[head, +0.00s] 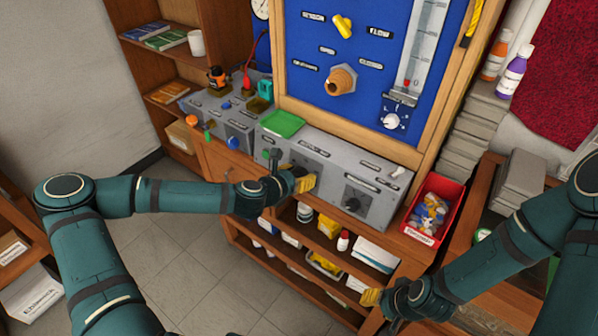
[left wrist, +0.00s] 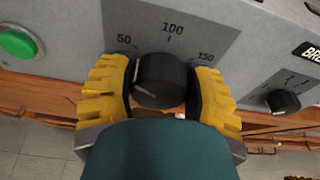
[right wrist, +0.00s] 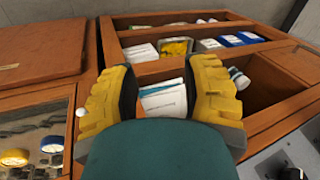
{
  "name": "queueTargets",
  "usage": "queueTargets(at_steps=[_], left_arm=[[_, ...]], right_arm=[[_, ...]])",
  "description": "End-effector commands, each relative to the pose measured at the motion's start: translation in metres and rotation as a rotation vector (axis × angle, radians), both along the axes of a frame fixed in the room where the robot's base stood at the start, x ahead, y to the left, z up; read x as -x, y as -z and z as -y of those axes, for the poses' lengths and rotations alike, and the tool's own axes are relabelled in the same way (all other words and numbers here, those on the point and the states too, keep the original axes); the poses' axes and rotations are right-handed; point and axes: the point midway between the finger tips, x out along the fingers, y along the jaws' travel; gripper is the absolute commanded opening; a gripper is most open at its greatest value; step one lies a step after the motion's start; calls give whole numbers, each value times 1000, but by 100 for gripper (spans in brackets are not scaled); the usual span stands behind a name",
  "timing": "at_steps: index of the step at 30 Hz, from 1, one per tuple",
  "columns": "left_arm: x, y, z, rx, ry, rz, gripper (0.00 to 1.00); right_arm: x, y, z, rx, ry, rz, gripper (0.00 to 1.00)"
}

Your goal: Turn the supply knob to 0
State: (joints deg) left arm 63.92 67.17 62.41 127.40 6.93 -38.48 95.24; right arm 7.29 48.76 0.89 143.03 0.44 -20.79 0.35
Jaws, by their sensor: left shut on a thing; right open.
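A black knob (left wrist: 163,78) sits on a grey panel in the left wrist view, with printed marks 50, 100 and 150 around its top. I take it for the supply knob; its name label is not readable. A short pale line on the knob is at its lower left, below the 50 mark. The 0 mark is not visible. My left gripper (head: 302,181) has its yellow fingers on both sides of this knob and is shut on it; the fingers hide it in the head view. My right gripper (head: 371,298) is open and empty, low by the shelves.
A second black knob (head: 352,204) is on the same grey bench unit (head: 385,208), right of my left gripper. A green button (left wrist: 18,43) is to the left. A red bin (head: 447,194) stands at the bench's right end. Shelves with boxes and bottles (head: 343,240) lie below.

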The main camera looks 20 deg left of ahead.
Motion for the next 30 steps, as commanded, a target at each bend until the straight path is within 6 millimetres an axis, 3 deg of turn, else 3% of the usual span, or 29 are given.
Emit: queueTargets(at_steps=[30], left_arm=[[-1,-1,-3,828,-181,-300,18]], right_arm=[[-10,-73,4,-1,18,27,47]])
